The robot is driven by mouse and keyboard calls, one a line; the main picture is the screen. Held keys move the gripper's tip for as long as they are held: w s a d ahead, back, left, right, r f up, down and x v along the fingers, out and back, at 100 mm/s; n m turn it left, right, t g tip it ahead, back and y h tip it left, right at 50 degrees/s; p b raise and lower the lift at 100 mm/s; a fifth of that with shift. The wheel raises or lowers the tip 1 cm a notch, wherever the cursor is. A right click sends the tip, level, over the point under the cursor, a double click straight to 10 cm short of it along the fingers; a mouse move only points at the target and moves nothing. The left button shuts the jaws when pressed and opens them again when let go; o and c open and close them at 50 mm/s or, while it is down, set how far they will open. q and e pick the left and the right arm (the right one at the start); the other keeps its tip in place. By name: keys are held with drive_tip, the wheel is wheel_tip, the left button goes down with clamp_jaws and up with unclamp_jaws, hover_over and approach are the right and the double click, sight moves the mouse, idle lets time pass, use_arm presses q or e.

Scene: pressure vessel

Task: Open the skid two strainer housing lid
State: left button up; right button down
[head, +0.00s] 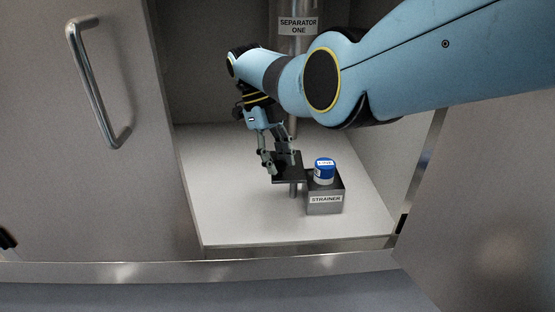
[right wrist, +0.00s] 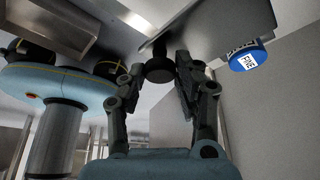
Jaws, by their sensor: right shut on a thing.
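The strainer housing (head: 325,205) is a small grey box with a STRAINER label, on the white cabinet floor. Its top looks uncovered, and a white cartridge with a blue cap (head: 325,162) rises from it. A dark flat lid (head: 289,179) lies off to the housing's left side, at about rim height. My right gripper (head: 281,168) is shut at this lid. In the right wrist view its fingers (right wrist: 160,75) close around a black round knob (right wrist: 159,66) on the grey plate. The blue cap (right wrist: 250,56) shows at right there. A small dark part at the head view's left edge may be my left gripper.
A pipe above carries a SEPARATOR ONE sign (head: 298,26); no skid two marking is visible. The cabinet door (head: 105,150) with a bar handle stands at left, and a grey panel (head: 490,210) at right. The cabinet floor (head: 235,205) is clear at front left.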

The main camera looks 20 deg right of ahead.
drive_tip(key=c, duration=1)
unclamp_jaws()
drive_tip(key=shift+o, duration=0.2)
drive_tip(key=v, duration=1.2)
